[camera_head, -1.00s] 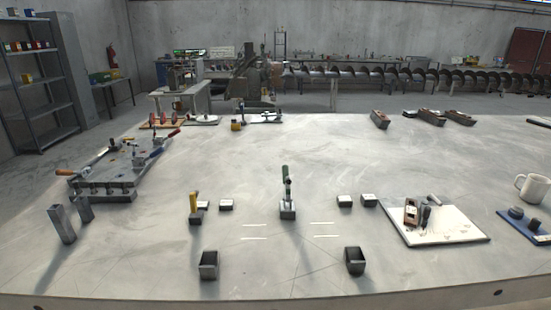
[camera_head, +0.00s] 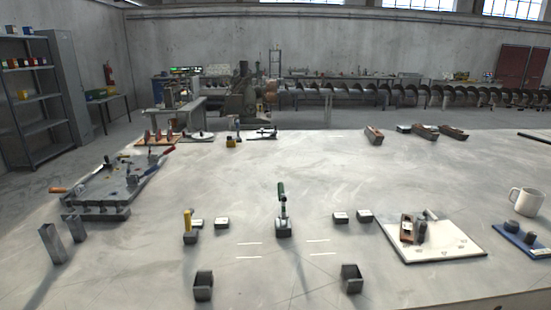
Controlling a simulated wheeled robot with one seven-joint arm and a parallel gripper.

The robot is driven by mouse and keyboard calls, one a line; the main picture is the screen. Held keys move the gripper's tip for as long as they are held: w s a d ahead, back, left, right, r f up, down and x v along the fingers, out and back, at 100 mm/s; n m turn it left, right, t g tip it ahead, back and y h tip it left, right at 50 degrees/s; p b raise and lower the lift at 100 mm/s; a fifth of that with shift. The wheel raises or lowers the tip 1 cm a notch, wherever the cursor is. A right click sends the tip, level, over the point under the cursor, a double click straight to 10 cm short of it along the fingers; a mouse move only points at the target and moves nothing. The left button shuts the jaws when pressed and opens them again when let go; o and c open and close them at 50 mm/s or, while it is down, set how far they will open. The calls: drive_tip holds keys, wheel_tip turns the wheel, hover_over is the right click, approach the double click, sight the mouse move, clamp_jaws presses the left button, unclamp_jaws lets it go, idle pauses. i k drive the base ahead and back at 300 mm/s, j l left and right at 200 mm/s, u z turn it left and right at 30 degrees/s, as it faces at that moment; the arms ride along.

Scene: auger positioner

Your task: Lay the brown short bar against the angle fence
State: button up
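No part of my gripper shows in this view. I cannot single out the brown short bar for sure. A small brown and dark piece (camera_head: 406,229) stands on the white board (camera_head: 455,246) at right. Longer brown-topped blocks (camera_head: 425,132) lie at the far right of the table. I cannot tell which part is the angle fence. A grey fixture plate (camera_head: 95,213) with several clamps sits at the left. Two upright grey bars (camera_head: 52,243) stand in front of it, apart from it.
The pale table (camera_head: 300,175) is clear across its middle. A green-handled clamp (camera_head: 283,210) stands at centre, a yellow-topped one (camera_head: 188,228) to its left. Two open grey holders (camera_head: 203,285) are near the front. A white mug (camera_head: 526,201) and blue tray (camera_head: 520,240) are at right.

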sight(408, 227)
drive_tip(key=i+l, duration=0.15)
drive_tip(key=l, duration=0.2)
drive_tip(key=i+l, duration=0.2)
drive_tip(key=l, duration=0.15)
drive_tip(key=i+l, duration=0.15)
drive_tip(key=l, duration=0.25)
drive_tip(key=i+l, duration=0.2)
drive_tip(key=l, duration=0.15)
drive_tip(key=i+l+u, duration=0.1)
drive_tip(key=l, duration=0.25)
drive_tip(key=i+l, duration=0.2)
drive_tip(key=l, duration=0.2)
drive_tip(key=i+l, duration=0.45)
drive_tip(key=i+j, duration=0.15)
drive_tip(key=j+u, duration=0.05)
drive_tip(key=j, duration=0.05)
